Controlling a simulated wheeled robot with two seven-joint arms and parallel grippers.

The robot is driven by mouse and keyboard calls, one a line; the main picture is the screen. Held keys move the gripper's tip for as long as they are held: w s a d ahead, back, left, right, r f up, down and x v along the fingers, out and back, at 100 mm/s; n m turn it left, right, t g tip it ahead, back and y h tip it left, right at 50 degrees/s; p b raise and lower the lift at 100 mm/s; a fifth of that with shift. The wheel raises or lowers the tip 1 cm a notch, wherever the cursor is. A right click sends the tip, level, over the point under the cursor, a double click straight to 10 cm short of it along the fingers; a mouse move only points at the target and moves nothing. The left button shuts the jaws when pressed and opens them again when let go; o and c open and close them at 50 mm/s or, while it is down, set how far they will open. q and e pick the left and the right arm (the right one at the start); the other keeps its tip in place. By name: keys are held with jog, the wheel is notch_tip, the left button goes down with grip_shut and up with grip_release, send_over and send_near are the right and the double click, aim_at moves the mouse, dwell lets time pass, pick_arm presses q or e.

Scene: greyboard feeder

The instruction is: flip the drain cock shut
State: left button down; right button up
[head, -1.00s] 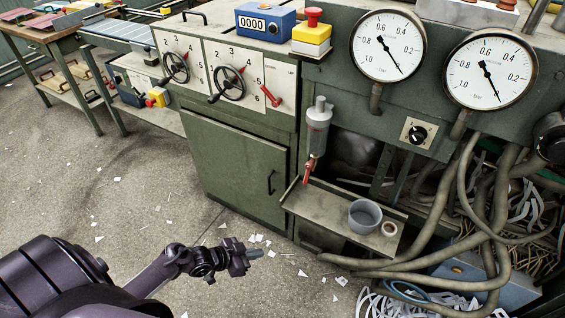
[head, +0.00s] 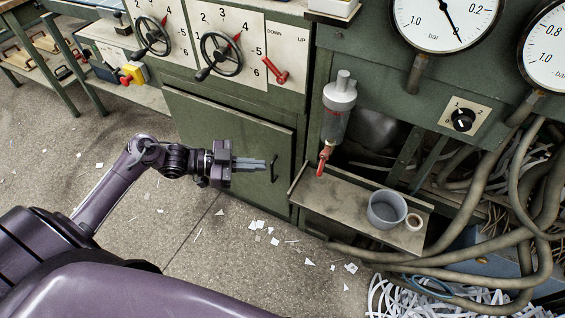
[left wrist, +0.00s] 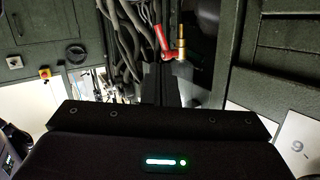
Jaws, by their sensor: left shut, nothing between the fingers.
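The drain cock (head: 325,155) hangs under the grey filter bowl (head: 338,108). Its red lever points down and slightly left, above the tray's left end. In the left wrist view, the red lever (left wrist: 161,40) slants beside an upright brass fitting (left wrist: 181,42). My left gripper (head: 265,164) is shut and empty, its fingers pointing right in front of the cabinet door. It is left of the cock with a gap between, not touching it in the head view. My right gripper is not in view.
The cabinet door handle (head: 275,170) is beside my left fingertips. Thick hoses (head: 475,215) crowd the right. A red up/down lever (head: 275,71) sits above on the panel.

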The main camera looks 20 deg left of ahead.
pick_arm(q)
send_near(323, 163)
jog(key=w+d+f, duration=0.2)
jog(key=d+f, duration=0.1)
jog(key=d, duration=0.1)
jog(key=shift+w+d+f, duration=0.25)
jog(key=shift+w+d, duration=0.2)
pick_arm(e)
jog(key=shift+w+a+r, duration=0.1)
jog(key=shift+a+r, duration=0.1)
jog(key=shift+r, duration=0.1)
pick_arm(q)
jog(key=shift+f, duration=0.1)
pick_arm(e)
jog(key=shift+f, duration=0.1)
